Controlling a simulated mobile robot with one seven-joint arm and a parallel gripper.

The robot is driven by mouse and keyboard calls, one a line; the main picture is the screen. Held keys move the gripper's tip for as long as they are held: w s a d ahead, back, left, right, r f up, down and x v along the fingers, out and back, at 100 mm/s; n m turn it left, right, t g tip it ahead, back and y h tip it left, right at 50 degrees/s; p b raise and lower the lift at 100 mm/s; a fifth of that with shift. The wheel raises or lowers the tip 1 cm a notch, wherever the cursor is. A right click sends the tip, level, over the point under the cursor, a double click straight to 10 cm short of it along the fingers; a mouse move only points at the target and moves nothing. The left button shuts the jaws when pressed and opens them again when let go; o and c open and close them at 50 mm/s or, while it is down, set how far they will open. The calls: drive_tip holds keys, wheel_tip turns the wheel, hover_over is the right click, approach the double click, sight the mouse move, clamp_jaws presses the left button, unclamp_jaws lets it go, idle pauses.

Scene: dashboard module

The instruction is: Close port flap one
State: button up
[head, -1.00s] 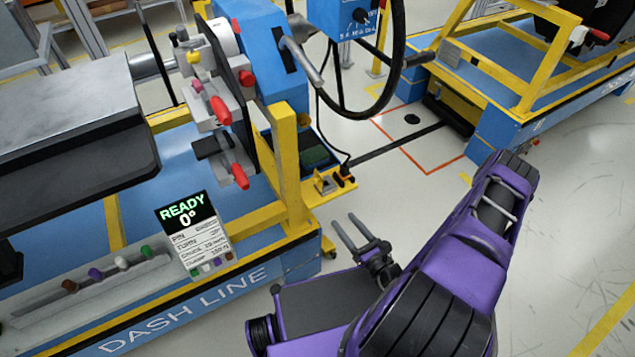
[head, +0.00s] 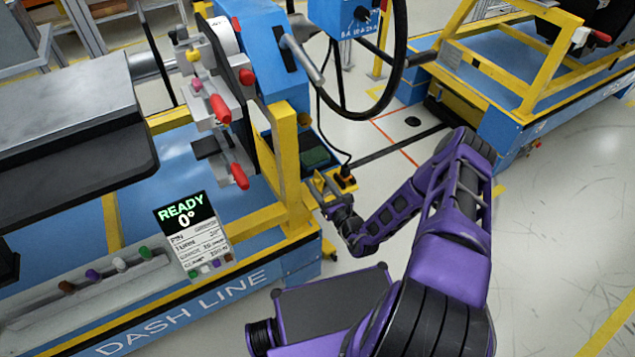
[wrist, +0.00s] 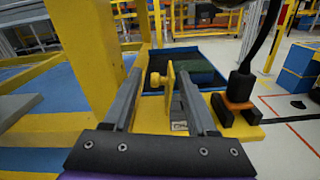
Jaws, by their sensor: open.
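A small yellow upright flap (wrist: 170,90) with a round yellow knob stands on a yellow plate (wrist: 152,118) in the wrist view. A small grey-white patch shows at its foot. I cannot read any port number. In the head view the yellow plate (head: 311,198) sits low beside the blue base, partly hidden by my gripper. My gripper (wrist: 160,78) is open, with one grey finger left of the flap and the other to its right. The flap and knob show between the fingers; I cannot tell whether they touch. In the head view my gripper (head: 328,190) is at the plate.
A black plug on an orange base (wrist: 240,88) with a cable stands close right of my fingers. A yellow post (wrist: 88,50) rises close on the left. A dark green-lined tray (wrist: 195,68) lies behind. Open floor (head: 400,190) is to the right.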

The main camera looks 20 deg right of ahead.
drive_tip(key=shift+w+a, duration=0.15)
drive_tip(key=shift+w, duration=0.4)
clamp_jaws()
